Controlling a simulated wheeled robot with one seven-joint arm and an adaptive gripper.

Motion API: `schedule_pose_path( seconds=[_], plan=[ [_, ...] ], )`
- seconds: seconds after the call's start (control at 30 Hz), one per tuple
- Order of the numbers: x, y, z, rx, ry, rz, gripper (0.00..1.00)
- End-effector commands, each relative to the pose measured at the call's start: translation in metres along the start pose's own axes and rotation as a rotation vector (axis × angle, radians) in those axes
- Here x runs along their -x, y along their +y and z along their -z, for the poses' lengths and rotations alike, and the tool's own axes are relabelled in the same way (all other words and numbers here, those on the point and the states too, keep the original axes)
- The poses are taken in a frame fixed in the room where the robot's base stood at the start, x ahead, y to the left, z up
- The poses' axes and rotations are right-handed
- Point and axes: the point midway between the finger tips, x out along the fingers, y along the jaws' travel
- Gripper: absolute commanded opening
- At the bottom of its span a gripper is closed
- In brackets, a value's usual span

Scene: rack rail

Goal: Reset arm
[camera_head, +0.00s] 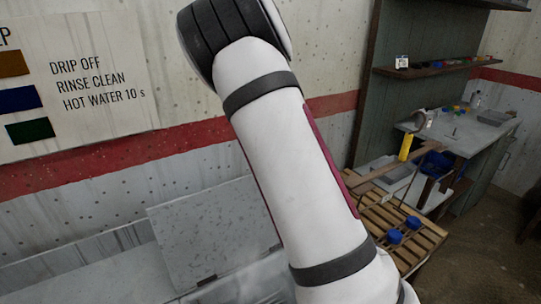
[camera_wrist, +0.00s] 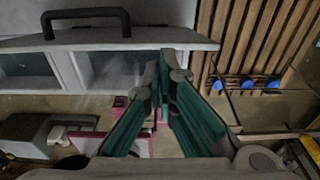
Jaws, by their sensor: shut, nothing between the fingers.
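My gripper (camera_wrist: 164,75) shows in the wrist view, with two green-padded fingers reaching up the middle of the picture. It is shut and empty, the fingertips drawn in toward each other. In the head view my white arm with dark bands crosses the middle, and the gripper itself is out of sight there. Beyond the fingers in the wrist view is a pale lidded basin unit (camera_wrist: 200,39) with a black handle (camera_wrist: 87,14).
A slatted wooden rack (camera_head: 432,238) with blue-topped items (camera_head: 394,236) stands at right; it also shows in the wrist view (camera_wrist: 228,28). Behind it are a cluttered worktable (camera_head: 485,137) and a shelf (camera_head: 425,68). A sign (camera_head: 95,70) hangs on the left wall above a grey panel (camera_head: 213,232).

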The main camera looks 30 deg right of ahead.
Motion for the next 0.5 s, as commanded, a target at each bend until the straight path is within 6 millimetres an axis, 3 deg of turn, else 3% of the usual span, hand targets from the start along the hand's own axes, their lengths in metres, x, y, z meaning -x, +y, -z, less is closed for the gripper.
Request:
schedule_pose_path(
  seconds=[0.23, 0.5],
  plan=[
    [0.011, 0.0, -0.01, 0.001, 0.0, 0.001, 0.0],
    [0.017, 0.001, -0.002, 0.06, -0.016, -0.017, 0.0]
  ],
)
